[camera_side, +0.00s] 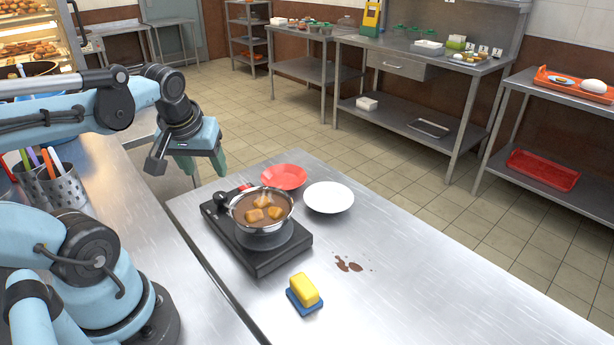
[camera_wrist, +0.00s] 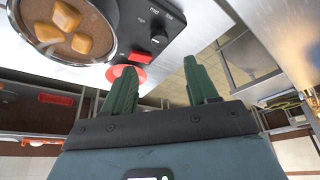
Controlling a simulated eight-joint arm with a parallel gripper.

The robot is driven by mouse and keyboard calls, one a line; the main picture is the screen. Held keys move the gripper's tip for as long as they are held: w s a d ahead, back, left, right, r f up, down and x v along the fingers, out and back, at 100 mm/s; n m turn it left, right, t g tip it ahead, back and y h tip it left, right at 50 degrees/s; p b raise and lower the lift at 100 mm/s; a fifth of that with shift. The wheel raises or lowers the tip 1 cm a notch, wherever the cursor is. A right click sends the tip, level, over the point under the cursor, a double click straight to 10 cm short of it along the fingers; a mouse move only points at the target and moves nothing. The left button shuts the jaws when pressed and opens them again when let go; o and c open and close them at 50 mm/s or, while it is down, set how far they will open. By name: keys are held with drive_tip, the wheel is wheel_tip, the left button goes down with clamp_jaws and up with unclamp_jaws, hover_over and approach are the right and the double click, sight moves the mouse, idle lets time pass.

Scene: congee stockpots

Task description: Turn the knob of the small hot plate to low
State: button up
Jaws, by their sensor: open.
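The small hot plate (camera_side: 265,255) is a black slab on the steel table. A steel pot (camera_side: 240,218) of brown broth with tan chunks stands on it. In the wrist view the black knob (camera_wrist: 158,38) sits on the hot plate's panel (camera_wrist: 135,14), beside the printed marks "high", "mid" and "low". Its exact setting is too small to read. A red switch (camera_wrist: 137,56) is next to the knob. My gripper (camera_side: 203,165) is open and empty, above and behind the hot plate's left end. In the wrist view its green fingers (camera_wrist: 160,85) are apart, not touching the knob.
A red plate (camera_side: 284,177) and a white plate (camera_side: 329,197) lie behind the pot. A yellow sponge on a blue base (camera_side: 304,291) and a brown spill (camera_side: 347,264) are to its front right. The table's right side is clear.

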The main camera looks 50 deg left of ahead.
sight(219, 195)
drive_tip(key=shift+x, duration=5.05)
drive_tip(key=shift+f, duration=0.1)
drive_tip(key=c, duration=1)
drive_tip(key=shift+c, duration=0.2)
